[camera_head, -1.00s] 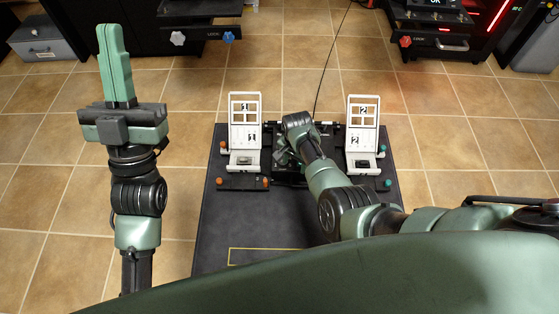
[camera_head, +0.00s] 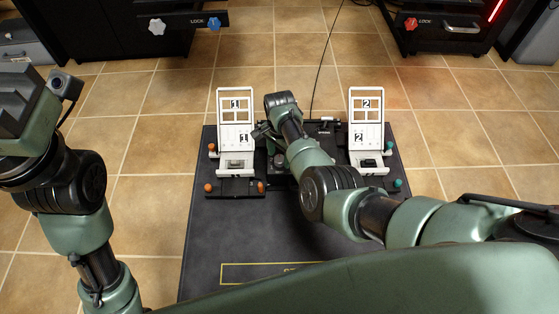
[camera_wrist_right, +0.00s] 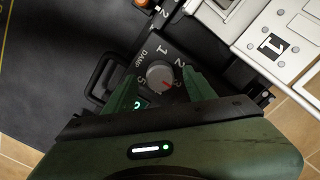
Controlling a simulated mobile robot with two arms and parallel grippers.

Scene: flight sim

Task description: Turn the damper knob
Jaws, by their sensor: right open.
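The damper knob (camera_wrist_right: 160,75) is a round grey dial with a red mark, on a black panel lettered DAMP with numbers around it. The red mark points toward the 3 side. My right gripper (camera_wrist_right: 161,79) is open, with one green finger on each side of the knob. Whether the fingers touch it cannot be told. In the head view my right arm reaches to the pedal unit (camera_head: 328,127), and its wrist hides the knob. My left gripper's body is at the upper left edge of the head view; its fingers are out of frame.
White pedal 1 (camera_head: 235,140) and pedal 2 (camera_head: 366,140) stand on either side of my right wrist. A black handle loop (camera_wrist_right: 101,77) lies beside the dial. The black mat (camera_head: 225,225) is bare in front. Dark cabinets (camera_head: 110,30) stand behind.

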